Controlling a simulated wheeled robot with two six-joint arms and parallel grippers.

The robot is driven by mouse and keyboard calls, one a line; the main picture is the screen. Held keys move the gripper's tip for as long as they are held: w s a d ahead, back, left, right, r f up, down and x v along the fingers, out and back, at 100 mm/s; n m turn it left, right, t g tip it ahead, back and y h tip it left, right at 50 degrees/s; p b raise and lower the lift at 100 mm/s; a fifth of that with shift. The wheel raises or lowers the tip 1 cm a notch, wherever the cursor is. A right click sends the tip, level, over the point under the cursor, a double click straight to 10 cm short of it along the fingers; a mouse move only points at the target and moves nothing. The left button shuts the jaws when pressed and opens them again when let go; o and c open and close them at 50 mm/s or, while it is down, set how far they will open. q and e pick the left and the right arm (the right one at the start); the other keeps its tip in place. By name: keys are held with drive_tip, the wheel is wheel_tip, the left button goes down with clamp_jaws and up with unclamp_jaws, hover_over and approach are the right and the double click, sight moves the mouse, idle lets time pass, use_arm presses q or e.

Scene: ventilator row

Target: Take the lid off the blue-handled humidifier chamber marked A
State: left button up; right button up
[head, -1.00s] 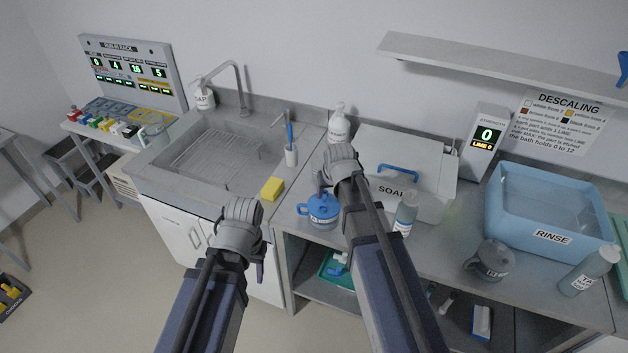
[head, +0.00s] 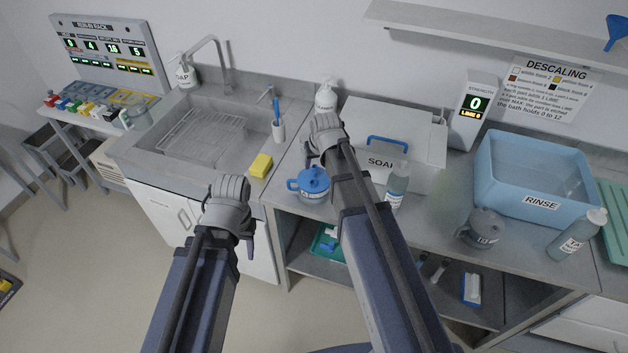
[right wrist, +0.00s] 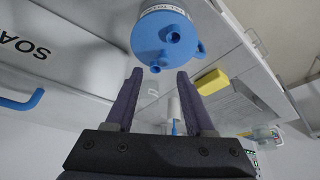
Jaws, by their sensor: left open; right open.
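The blue-handled humidifier chamber (head: 312,188) stands upright near the front edge of the counter, right of the sink. Its blue lid (head: 313,178) with a central knob is on it. In the right wrist view the lid (right wrist: 165,42) shows close, just beyond my fingertips; a white label on the body is not fully readable. My right gripper (right wrist: 158,82) is open and empty, its fingers pointing toward the lid without touching it. In the head view its fingers are mostly hidden. My left gripper (head: 248,245) is open and empty, in front of the sink cabinet, apart from the chamber.
A yellow sponge (head: 261,166) and a cup with a blue brush (head: 278,131) stand left of the chamber. A bottle (head: 396,190) and a white SOAK box (head: 420,150) are at its right. Further right are a grey chamber (head: 481,230) and the blue RINSE tub (head: 575,209).

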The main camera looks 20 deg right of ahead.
sight(314, 171)
drive_tip(key=b+x, duration=0.2)
drive_tip(key=x, duration=0.1)
drive_tip(key=b+x, duration=0.2)
drive_tip(key=shift+s+a+f, duration=0.1)
drive_tip(key=shift+s+a, duration=0.15)
drive_tip(key=shift+s, duration=0.1)
clamp_jaws()
